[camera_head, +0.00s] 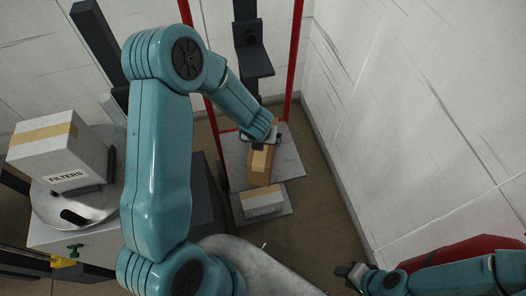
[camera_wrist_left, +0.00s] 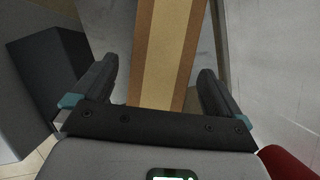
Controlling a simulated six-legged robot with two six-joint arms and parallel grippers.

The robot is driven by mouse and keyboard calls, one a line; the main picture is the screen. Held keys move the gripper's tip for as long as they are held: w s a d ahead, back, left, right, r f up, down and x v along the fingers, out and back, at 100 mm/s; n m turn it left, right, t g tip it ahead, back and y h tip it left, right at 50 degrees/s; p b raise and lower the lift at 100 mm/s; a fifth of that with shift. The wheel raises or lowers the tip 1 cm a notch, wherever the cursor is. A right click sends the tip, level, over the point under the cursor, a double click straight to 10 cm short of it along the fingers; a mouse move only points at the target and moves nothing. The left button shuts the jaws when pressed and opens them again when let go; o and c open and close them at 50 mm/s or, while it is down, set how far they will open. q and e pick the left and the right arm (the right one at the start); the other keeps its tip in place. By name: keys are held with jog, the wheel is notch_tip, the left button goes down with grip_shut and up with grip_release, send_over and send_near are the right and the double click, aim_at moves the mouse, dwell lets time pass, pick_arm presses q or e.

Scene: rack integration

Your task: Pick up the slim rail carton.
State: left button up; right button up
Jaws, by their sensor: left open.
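The slim brown carton (camera_head: 260,168) with a paler tape stripe stands on a grey platform (camera_head: 290,152) between the red posts. My left gripper (camera_head: 262,140) is above its top end. In the left wrist view, my left gripper (camera_wrist_left: 158,70) is open, with the brown carton (camera_wrist_left: 165,50) between and beyond its fingers. Gaps show on both sides, so the fingers look apart from it.
A pale carton (camera_head: 264,201) with a label lies just in front of the brown one. A white FILTERS box (camera_head: 45,145) sits on a round grey stand (camera_head: 75,210) at the left. Red posts (camera_head: 294,60) flank the platform. A white wall (camera_head: 400,110) rises at the right.

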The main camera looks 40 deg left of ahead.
pick_arm(q)
jog(key=x, duration=0.5)
jog(key=shift+d+f, duration=0.1)
jog(key=shift+w, duration=0.15)
grip_shut()
jog(key=shift+r, duration=0.25)
pick_arm(e)
jog(key=shift+r, duration=0.15)
